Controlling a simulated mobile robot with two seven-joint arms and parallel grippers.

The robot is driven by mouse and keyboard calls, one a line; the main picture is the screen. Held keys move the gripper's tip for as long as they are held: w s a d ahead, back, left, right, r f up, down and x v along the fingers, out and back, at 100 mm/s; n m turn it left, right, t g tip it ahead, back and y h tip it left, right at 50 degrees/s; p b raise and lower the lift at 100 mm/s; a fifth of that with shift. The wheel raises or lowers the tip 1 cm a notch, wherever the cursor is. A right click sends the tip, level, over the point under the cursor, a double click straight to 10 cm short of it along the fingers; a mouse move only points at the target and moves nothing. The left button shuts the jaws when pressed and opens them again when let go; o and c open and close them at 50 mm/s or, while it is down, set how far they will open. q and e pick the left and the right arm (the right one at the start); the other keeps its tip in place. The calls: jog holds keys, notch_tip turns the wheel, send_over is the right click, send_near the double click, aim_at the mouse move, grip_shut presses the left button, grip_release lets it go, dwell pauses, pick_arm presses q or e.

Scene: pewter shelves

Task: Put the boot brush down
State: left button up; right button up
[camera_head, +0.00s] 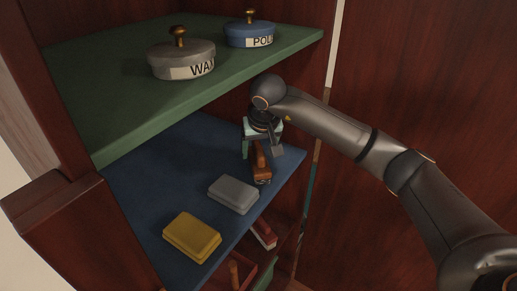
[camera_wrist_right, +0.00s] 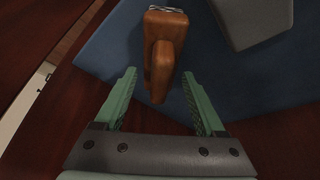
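The boot brush (camera_head: 260,164), an orange-brown wooden piece with a handle, is on the blue shelf (camera_head: 150,180) near its right end. In the right wrist view the brush (camera_wrist_right: 164,40) lies ahead, with its near end between the fingertips. My right gripper (camera_wrist_right: 158,82) is open, with a gap showing on both sides of the brush. In the head view my right gripper (camera_head: 262,138) is just behind and above the brush, partly hidden by my wrist. The brush's underside is hidden. My left gripper is not in view.
A grey block (camera_head: 234,194) and a yellow block (camera_head: 191,237) lie on the blue shelf nearer the front. The green shelf (camera_head: 110,60) above holds a grey lidded tin (camera_head: 182,61) and a blue one (camera_head: 249,35). A red-brown brush (camera_head: 264,234) shows below.

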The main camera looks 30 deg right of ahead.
jog(key=shift+o, duration=0.8)
jog(key=shift+r, duration=0.3)
jog(key=s+a+b, duration=0.1)
jog(key=s+a, duration=0.2)
jog(key=s, duration=0.9)
jog(key=shift+r, duration=0.4)
jog(key=shift+s, duration=0.1)
